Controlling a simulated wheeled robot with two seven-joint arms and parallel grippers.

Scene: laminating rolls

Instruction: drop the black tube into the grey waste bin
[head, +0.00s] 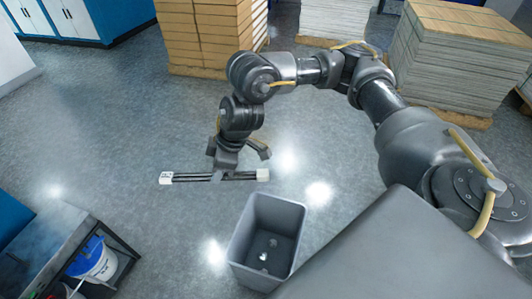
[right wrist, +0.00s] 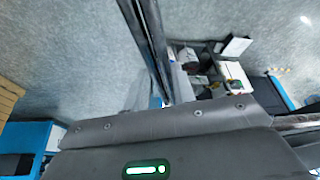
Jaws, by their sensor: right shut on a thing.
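The black tube (head: 194,178) is a thin dark bar with white ends, lying nearly level across the head view. My right gripper (head: 222,177) is shut on it near its middle and points down. The grey waste bin (head: 240,233) stands on the floor, open at the top, with small white bits at its bottom. In the head view the tube's right end appears just beyond the bin's far rim, and most of the tube lies to the left of the bin. In the right wrist view a long dark bar (right wrist: 147,45) runs up from my gripper; I cannot tell if it is the tube. My left gripper is out of view.
A low table (head: 62,240) stands at the lower left, with a white and blue bucket (head: 95,262) under it. Stacked boards on pallets (head: 450,55) and a brown stack (head: 207,35) stand at the back. The grey floor to the left is clear.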

